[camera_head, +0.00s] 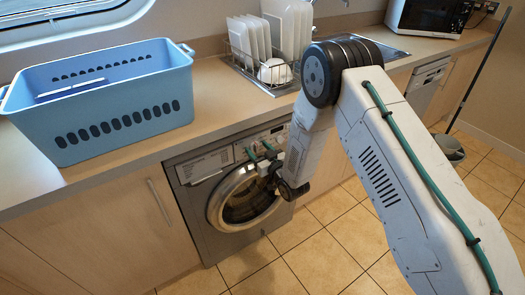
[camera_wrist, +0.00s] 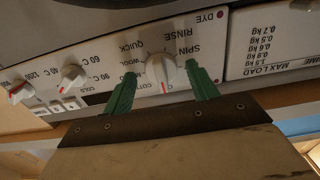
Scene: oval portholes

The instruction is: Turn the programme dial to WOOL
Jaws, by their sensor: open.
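The washing machine (camera_head: 214,163) stands under the worktop, its control panel facing out. In the wrist view the programme dial (camera_wrist: 160,70) is a white knob with a red mark at its lower end, near a partly hidden label starting "COTT". Labels around it include WOOL, QUICK, RINSE, SPIN and DYE; WOOL is at the dial's left. My gripper (camera_wrist: 162,70) is open, its green fingers on either side of the dial; I cannot tell whether they touch it. In the head view the gripper (camera_head: 259,150) is at the panel, and the dial cannot be made out.
Two other knobs (camera_wrist: 70,78) (camera_wrist: 20,92) and small buttons (camera_wrist: 62,107) are left of the dial. A label panel (camera_wrist: 275,40) is at its right. A blue basket (camera_head: 105,105) and a dish rack (camera_head: 265,68) stand on the worktop.

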